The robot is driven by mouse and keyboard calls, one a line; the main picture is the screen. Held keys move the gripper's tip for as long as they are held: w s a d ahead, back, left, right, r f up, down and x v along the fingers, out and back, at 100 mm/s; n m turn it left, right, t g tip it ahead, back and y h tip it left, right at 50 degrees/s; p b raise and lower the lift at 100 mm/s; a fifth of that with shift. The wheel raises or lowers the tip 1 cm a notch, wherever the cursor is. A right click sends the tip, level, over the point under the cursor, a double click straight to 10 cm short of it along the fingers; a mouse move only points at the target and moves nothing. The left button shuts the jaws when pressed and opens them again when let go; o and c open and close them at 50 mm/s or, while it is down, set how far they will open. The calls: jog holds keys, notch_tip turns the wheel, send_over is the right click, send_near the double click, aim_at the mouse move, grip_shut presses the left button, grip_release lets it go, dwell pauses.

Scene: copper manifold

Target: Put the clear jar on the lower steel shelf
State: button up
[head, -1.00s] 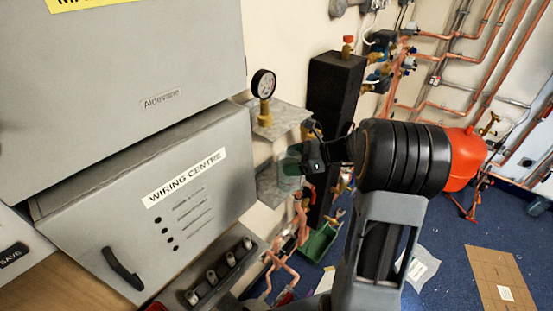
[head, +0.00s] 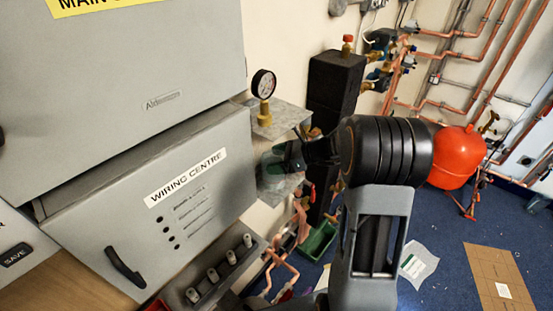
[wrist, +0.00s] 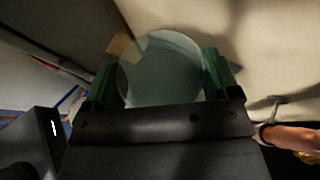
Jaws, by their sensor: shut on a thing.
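The clear jar (wrist: 160,68) shows in the wrist view as a round see-through shape between the two green fingers of my gripper (wrist: 160,82), which is shut on it. In the head view my gripper (head: 282,160) is beside the lower steel shelf (head: 283,188), just under the upper steel shelf (head: 285,118). The jar is faint there and partly hidden by the fingers. I cannot tell whether its base touches the lower shelf.
A pressure gauge (head: 263,90) on a brass fitting stands on the upper shelf. The grey wiring centre box (head: 150,200) is close on the left. A black block (head: 333,85) and copper pipes (head: 285,255) are near the gripper. A red vessel (head: 455,157) stands at the right.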

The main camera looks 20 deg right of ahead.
jog(key=o, duration=1.6)
jog(key=shift+r, duration=0.15)
jog(key=shift+s+d, duration=0.15)
jog(key=shift+d, duration=0.25)
jog(key=s+d+b, duration=0.1)
jog(key=s+d, duration=0.4)
jog(key=d, duration=0.5)
jog(key=s+a+n+h, duration=0.3)
jog(key=s+n+h, duration=0.1)
jog(key=n, duration=0.3)
jog(key=s+a+n+g+h, duration=0.1)
jog(key=s+a+n+h, duration=0.3)
jog(key=s+n, duration=0.2)
jog(key=s+a+r+n+g+h, duration=0.1)
jog(key=s+a+n+h, duration=0.3)
jog(key=n, duration=0.6)
jog(key=shift+s+a, duration=0.25)
jog(key=shift+s, duration=0.8)
